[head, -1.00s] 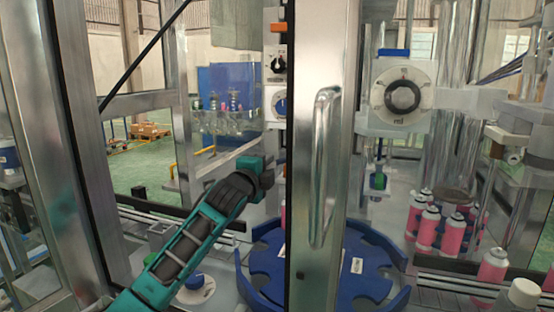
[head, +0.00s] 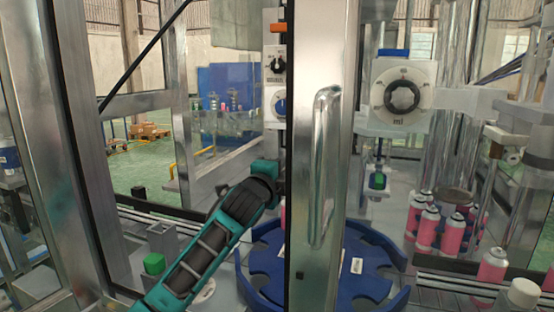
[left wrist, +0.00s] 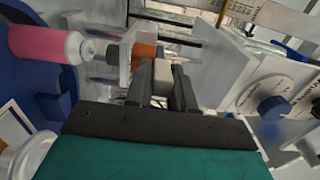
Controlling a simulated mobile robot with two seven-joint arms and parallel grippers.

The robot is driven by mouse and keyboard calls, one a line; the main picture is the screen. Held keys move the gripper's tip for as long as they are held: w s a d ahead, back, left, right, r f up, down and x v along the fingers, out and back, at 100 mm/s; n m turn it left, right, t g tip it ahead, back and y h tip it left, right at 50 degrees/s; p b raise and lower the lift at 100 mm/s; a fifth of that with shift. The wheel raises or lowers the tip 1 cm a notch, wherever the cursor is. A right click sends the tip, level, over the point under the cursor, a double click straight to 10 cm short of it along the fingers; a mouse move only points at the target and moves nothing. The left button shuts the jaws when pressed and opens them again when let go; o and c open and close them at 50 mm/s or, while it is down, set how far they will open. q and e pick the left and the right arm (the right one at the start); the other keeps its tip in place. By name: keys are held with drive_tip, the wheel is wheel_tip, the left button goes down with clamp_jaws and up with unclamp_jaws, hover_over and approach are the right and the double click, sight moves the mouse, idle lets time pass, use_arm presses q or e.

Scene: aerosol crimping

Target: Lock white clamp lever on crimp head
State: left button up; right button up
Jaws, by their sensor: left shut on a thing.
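My left gripper (head: 268,175) reaches in from the lower left to the metal door post, which hides its fingertips in the head view. In the left wrist view the fingers (left wrist: 160,80) are shut on a small pale block, which looks like the white clamp lever (left wrist: 161,77). Just beyond the fingers is an orange part (left wrist: 145,50) on a white bracket (left wrist: 123,38), apparently at the crimp head. Whether the lever is locked cannot be told. My right gripper is not in view.
A blue star-wheel (head: 262,262) lies below the gripper. The upright door post (head: 318,150) with its handle stands close on the right. A pink can (left wrist: 42,44) is near the fingers. More pink cans (head: 430,228) stand at the right. A white dial unit (head: 403,95) hangs above.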

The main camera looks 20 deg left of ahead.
use_arm(q)
drive_tip(key=shift+d, duration=0.35)
drive_tip(key=shift+d, duration=0.7)
drive_tip(key=o, duration=0.8)
drive_tip(key=shift+c, duration=0.2)
drive_tip(key=shift+a, duration=0.1)
drive_tip(key=s, duration=0.6)
drive_tip(key=shift+s+d, duration=0.2)
drive_tip(key=shift+s, duration=0.05)
drive_tip(key=shift+f, duration=0.1)
